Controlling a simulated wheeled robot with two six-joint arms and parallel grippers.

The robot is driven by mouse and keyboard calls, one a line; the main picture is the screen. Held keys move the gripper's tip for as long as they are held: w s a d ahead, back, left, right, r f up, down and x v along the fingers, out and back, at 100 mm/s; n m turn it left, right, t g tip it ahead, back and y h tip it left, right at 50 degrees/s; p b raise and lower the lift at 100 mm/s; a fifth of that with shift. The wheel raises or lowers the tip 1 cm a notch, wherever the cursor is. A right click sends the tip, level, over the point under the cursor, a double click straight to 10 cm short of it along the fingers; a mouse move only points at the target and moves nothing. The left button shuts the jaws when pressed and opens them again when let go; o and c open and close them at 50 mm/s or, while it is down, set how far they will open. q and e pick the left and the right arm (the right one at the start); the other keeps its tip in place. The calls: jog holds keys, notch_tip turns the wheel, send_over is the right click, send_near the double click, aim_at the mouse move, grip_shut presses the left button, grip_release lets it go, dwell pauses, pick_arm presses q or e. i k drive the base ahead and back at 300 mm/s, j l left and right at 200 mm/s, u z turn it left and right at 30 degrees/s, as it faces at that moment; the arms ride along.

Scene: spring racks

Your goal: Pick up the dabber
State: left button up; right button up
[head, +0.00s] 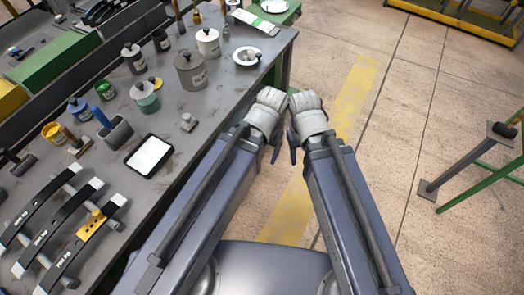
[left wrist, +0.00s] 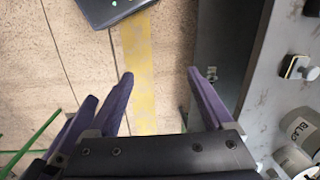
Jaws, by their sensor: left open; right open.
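A small block with a pale round knob (head: 188,122), which I take to be the dabber, stands on the grey workbench (head: 215,95) near its right edge. It also shows in the left wrist view (left wrist: 298,68) at the right, with a dark, yellow-edged base. My left gripper (head: 275,152) is beyond the bench edge, to the right of the block and apart from it. In the left wrist view its fingers (left wrist: 163,80) are spread with nothing between them. My right gripper (head: 294,146) is just right of the left one, mostly hidden by its wrist, open, with nothing seen in it.
Lidded grey cans (head: 190,72) stand behind the block. A tablet (head: 149,156) lies to its left, near a blue-handled tool in a grey holder (head: 115,133). Curved leaf springs (head: 75,235) lie at lower left. A green-legged stand (head: 480,170) is at right; floor between is clear.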

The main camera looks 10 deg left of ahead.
aim_at(77, 143)
jog(key=u, duration=2)
